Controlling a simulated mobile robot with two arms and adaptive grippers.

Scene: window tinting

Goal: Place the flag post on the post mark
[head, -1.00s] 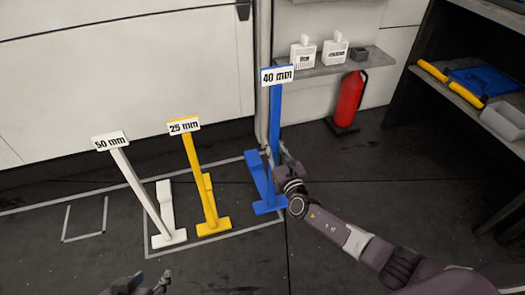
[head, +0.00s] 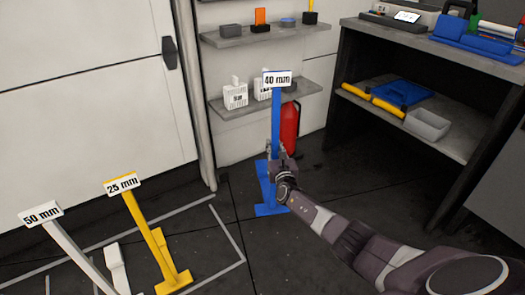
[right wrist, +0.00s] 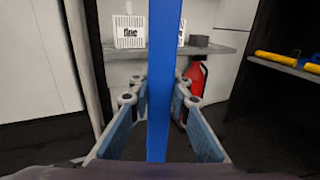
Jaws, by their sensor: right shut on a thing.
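The blue flag post (head: 276,128), with a white "40 mm" sign (head: 277,79) on top, is upright in the head view. My right gripper (head: 276,150) is shut on its upright, about midway between sign and foot. In the right wrist view the blue upright (right wrist: 160,90) runs between the two fingers (right wrist: 160,100). Its blue foot (head: 270,210) is to the right of the outlined floor area; I cannot tell if it touches the floor. I cannot make out a separate post mark now. My left gripper is out of view.
A yellow "25 mm" post (head: 148,238) and a white "50 mm" post (head: 70,245) stand at the lower left, by a floor outline (head: 229,232). A red extinguisher (head: 290,128) is behind the blue post. A shelving unit (head: 430,140) stands right.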

